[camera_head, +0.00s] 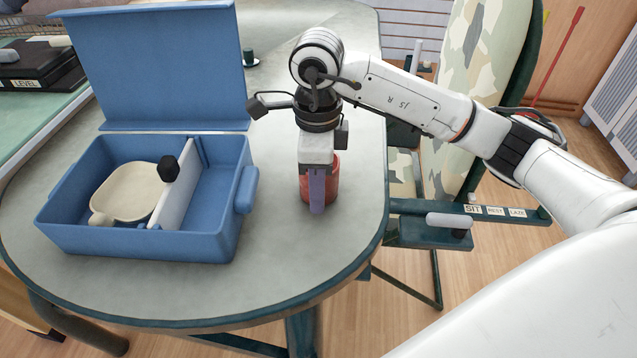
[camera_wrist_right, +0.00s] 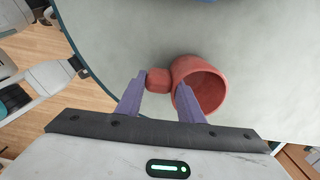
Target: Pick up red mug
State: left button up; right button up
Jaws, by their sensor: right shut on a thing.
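The red mug (camera_head: 333,187) stands on the grey table, right of the blue crate, partly hidden behind my right gripper (camera_head: 317,200) in the head view. In the right wrist view the mug (camera_wrist_right: 201,75) shows its open mouth, with its handle (camera_wrist_right: 158,79) on the left. My right gripper (camera_wrist_right: 163,103) has one purple finger at the outer side of the handle and the other reaching into the mouth. It is shut on the mug, across the handle and wall. My left gripper is not in view.
The open blue crate (camera_head: 140,243) has a raised lid, a white divider (camera_head: 183,190) with a black knob and a cream dish (camera_head: 130,192) inside. A small dark green object (camera_head: 249,58) stands at the back. Table space in front of the mug is clear. A chair stands at the right.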

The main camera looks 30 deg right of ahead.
notch_tip(320, 180, up, 10)
jog(key=shift+r+p, duration=0.1)
jog(key=shift+p, duration=0.7)
